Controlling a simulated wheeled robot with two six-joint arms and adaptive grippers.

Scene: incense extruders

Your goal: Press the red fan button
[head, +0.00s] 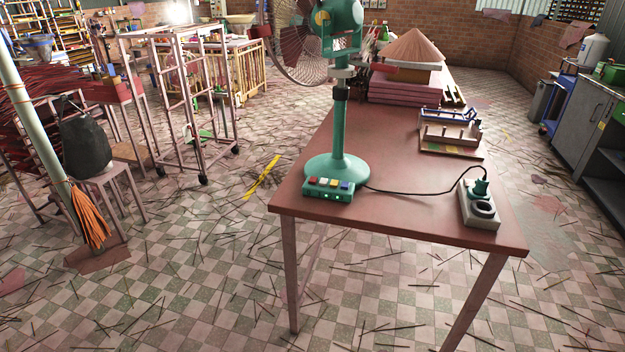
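A green pedestal fan (338,165) stands upright near the front left part of the red-brown table (400,210). Its round base carries a green button box (328,192) at the front, facing me. A row of small coloured buttons sits on top of the box. The red button (311,180) is at the left end, with white, yellowish and blue ones to its right. Whether any button is pressed down is too small to tell. The fan's head and wire cage (300,45) are partly cut off by the top edge. Neither of my grippers is in view.
A black cable (420,191) runs from the fan to a plug in a power socket block (480,208) at the table's right. A wooden jig (450,132) and stacked boards (410,88) under a conical hat (413,47) are farther back.

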